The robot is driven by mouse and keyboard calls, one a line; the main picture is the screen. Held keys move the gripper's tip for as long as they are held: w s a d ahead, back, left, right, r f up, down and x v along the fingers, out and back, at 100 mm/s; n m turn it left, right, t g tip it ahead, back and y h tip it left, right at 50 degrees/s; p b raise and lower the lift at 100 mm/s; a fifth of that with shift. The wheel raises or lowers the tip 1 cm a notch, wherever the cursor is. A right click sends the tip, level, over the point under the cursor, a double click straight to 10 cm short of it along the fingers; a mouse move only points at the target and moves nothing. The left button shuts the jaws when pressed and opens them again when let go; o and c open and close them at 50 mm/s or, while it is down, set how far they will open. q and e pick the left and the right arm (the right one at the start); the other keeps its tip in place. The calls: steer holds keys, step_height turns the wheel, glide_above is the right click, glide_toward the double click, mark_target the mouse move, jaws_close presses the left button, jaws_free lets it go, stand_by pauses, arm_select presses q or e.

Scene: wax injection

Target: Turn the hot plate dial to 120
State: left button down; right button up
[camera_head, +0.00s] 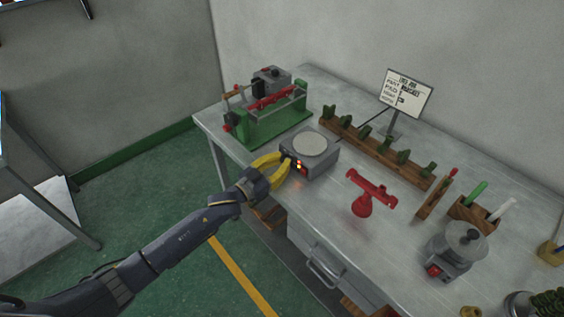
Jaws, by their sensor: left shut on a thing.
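The hot plate (322,161) is a grey box with a round pale top, standing near the table's front edge left of the middle. Small lit red-orange marks show on its front face. My left gripper (284,166), with yellow fingers, reaches in from the left and is shut on the dial at the left part of that front face. The dial is hidden by the fingers, so its setting cannot be read. My right gripper is out of view.
A green-framed device (268,125) stands close behind the hot plate on the left. A red stand (370,194), wooden rack (372,151), sign (406,94) and grey pot device (455,252) are on the metal table (318,219). The table's front middle is clear.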

arm_select(q)
steer(key=shift+s+f+m, duration=0.1)
steer(key=shift+f+m, duration=0.15)
steer(key=shift+m, duration=0.25)
steer(key=c, duration=1.1)
jaws_free()
steer(key=shift+r, duration=0.1)
steer(key=v, duration=1.2)
steer(key=shift+r, duration=0.1)
